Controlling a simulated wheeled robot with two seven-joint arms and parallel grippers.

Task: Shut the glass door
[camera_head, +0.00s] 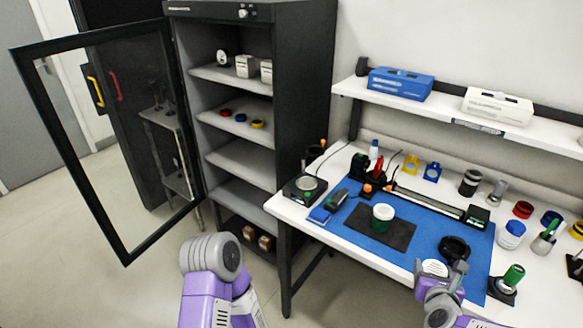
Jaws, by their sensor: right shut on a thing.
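The glass door (71,155) has a black frame and stands wide open, swung out to the left of the dark cabinet (305,110). Its hinged side is at the cabinet's left front edge, and the open shelves show. My left arm shows at bottom centre, in front of the cabinet and right of the door's lower corner; its gripper is not visible. My right gripper (458,268) is over the front of the workbench, far from the door. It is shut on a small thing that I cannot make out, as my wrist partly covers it.
The cabinet shelves (240,155) hold small white devices and coloured rings. The white workbench (345,257) carries a blue mat, a green-and-white jar (383,217), a scale (304,187) and several bottles. Floor between door and bench is clear apart from my left arm.

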